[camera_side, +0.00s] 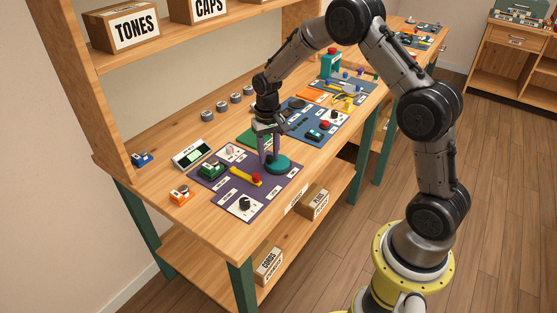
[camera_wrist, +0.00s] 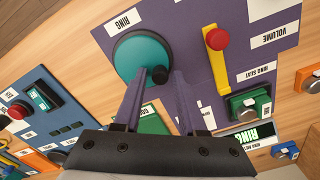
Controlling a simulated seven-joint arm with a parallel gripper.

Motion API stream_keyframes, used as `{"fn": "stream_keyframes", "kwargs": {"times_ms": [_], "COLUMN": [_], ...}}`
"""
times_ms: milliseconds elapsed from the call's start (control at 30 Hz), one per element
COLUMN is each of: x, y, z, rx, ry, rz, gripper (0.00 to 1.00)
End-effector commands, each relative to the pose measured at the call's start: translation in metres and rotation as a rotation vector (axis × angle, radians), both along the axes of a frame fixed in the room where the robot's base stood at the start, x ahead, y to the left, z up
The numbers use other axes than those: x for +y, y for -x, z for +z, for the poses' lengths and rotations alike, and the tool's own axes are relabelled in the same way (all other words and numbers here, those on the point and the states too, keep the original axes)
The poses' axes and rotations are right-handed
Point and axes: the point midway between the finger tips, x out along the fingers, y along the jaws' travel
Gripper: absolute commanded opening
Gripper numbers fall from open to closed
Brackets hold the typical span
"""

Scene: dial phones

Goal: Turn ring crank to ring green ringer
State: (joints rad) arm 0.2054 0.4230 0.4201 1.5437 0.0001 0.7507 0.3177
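The ring crank is a teal disc (camera_wrist: 141,52) with a black knob (camera_wrist: 160,74) near its edge, on the purple panel by a RING label. In the side view the teal disc (camera_side: 281,165) lies under my fingertips. My gripper (camera_wrist: 161,75) points down with its purple fingers apart, one on each side of the knob; I cannot tell whether they touch it. My gripper also shows in the side view (camera_side: 268,158). A green ringer block (camera_wrist: 249,104) sits by the RING SEAT label; it also shows in the side view (camera_side: 211,170).
A yellow lever (camera_wrist: 217,72) with a red ball (camera_wrist: 216,39) stands between crank and ringer. A black dial (camera_side: 245,203) is at the panel's front. A display box (camera_side: 191,153) and orange block (camera_side: 181,195) are to the left. A blue panel (camera_side: 318,123) with parts lies beyond.

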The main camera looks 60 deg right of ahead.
Motion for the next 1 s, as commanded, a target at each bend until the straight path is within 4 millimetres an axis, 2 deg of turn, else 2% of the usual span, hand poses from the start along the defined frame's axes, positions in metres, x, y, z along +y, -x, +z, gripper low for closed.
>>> {"fn": "stream_keyframes", "kwargs": {"times_ms": [367, 1000], "x": [0.000, 0.000], "y": [0.001, 0.001], "z": [0.001, 0.046], "rx": [0.003, 0.002], "ry": [-0.001, 0.000], "rz": [0.000, 0.000], "gripper": [0.53, 0.53]}}
